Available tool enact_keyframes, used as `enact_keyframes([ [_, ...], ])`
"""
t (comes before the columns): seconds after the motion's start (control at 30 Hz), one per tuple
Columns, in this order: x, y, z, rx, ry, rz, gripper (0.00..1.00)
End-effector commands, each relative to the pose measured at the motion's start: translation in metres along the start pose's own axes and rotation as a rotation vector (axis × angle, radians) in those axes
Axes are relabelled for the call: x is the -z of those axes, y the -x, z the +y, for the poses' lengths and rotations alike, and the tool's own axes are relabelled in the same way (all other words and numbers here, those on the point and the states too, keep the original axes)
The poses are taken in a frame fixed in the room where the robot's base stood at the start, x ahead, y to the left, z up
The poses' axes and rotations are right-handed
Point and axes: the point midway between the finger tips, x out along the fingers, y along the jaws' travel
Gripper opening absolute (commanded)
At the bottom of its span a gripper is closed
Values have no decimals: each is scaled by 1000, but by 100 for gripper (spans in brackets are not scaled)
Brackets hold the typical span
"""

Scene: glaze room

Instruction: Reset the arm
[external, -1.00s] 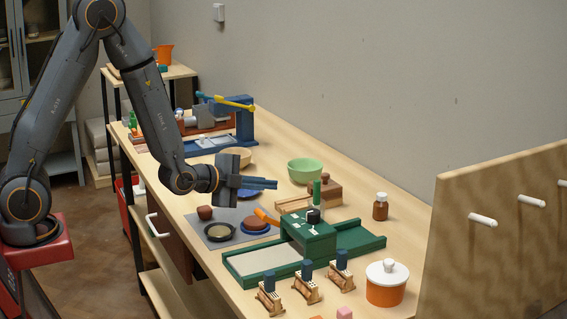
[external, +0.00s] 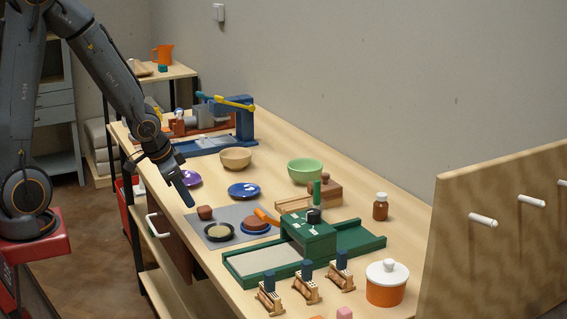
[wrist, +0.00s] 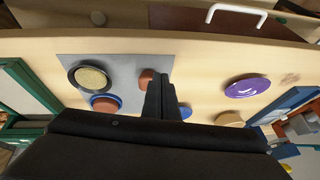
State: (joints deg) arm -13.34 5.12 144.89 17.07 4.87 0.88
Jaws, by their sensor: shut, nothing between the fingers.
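My gripper (external: 184,190) hangs over the near left edge of the workbench in the external view, pointing down. It is empty, with its fingers closed together. In the wrist view the dark fingers (wrist: 161,95) point at the bench top and hide part of a brown lump (wrist: 146,78). The lump also shows in the external view (external: 205,212), at the corner of a grey mat (external: 219,217), just right of and below the fingertips. I cannot tell the exact height of the fingers above the bench.
A purple plate (external: 190,179) and a blue plate (external: 244,190) lie close by. A tan bowl (external: 236,158) and a green bowl (external: 305,170) stand farther back. A green press (external: 308,236) stands to the right. A white drawer handle (external: 157,225) sticks out from the bench front.

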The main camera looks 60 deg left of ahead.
Motion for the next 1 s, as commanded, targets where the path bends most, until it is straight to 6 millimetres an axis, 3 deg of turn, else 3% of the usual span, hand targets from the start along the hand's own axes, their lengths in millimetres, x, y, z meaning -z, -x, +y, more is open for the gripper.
enact_keyframes([
  [0.27, -44, 4, 55, -69, -6, -168, 0],
  [0.53, -86, 21, 113, -139, 71, -371, 0],
  [1.0, -59, 91, 101, -137, 81, -304, 0],
])
